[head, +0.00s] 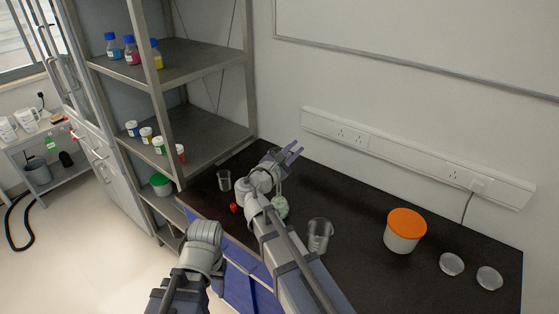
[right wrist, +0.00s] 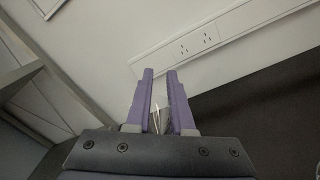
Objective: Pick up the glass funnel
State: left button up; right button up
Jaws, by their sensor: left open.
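My right gripper (head: 292,152) reaches over the black bench with its purple fingers pointing toward the wall. In the right wrist view its two fingers (right wrist: 159,85) stand a narrow gap apart. A clear, glassy piece (right wrist: 158,118) shows between them; it looks like part of the glass funnel, but its full shape is hidden. I cannot tell whether the fingers press on it. In the head view the funnel is not clear behind the right gripper and wrist. My left arm comes up at the lower left; its fingers do not show.
On the bench (head: 360,275) stand a small beaker (head: 224,180), a larger beaker (head: 319,236), a pale green vessel (head: 280,208), a red item (head: 234,208), an orange-lidded tub (head: 405,231) and two clear dishes (head: 451,264). A metal shelf (head: 195,135) with bottles rises at left.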

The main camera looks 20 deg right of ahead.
grip_shut()
dwell(1.0)
pick_arm(q)
jog(key=shift+r, duration=0.1)
